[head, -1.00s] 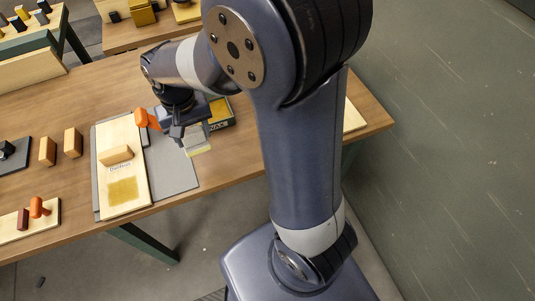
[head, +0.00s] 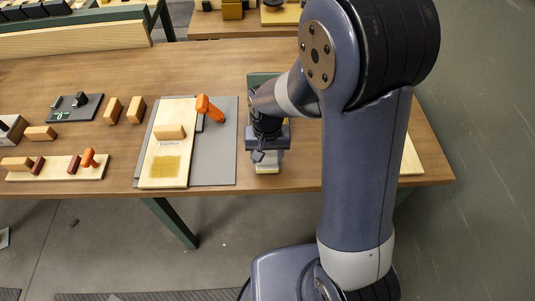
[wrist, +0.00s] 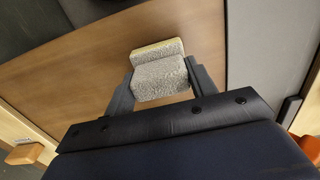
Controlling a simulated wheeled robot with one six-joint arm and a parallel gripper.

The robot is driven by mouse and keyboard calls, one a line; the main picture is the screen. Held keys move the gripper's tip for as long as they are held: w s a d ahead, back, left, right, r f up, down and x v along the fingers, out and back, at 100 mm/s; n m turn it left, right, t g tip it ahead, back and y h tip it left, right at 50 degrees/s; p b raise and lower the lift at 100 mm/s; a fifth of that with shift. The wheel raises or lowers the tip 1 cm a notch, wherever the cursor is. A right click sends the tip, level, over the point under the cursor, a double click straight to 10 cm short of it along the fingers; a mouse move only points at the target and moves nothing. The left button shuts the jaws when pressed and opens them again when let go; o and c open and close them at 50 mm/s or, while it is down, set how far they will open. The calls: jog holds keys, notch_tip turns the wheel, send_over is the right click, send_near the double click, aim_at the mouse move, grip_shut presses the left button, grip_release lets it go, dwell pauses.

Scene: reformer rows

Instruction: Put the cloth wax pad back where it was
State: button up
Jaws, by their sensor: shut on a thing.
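The cloth wax pad (wrist: 160,78) is a grey, fuzzy block with a pale yellow layer along one side. My gripper (wrist: 158,88) is shut on it, one finger at each end. In the head view, my gripper (head: 266,148) points down near the front edge of the wooden table, right of the grey mat. The pad (head: 268,163) shows just below the fingers there, partly covered by them. I cannot tell whether it touches the table. Bare wood lies around it in the wrist view.
The grey mat (head: 224,160) carries a pale board (head: 178,175) with a wooden block (head: 170,132) and an orange-handled tool (head: 209,107). A green-edged item (head: 262,78) is mostly hidden behind my arm. Another pale board (head: 411,160) lies to the right.

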aim_at(267, 153)
jog(key=shift+f, duration=0.25)
jog(key=o, duration=0.9)
jog(key=shift+o, duration=0.2)
notch_tip(267, 153, up, 12)
jog(key=shift+r, duration=0.15)
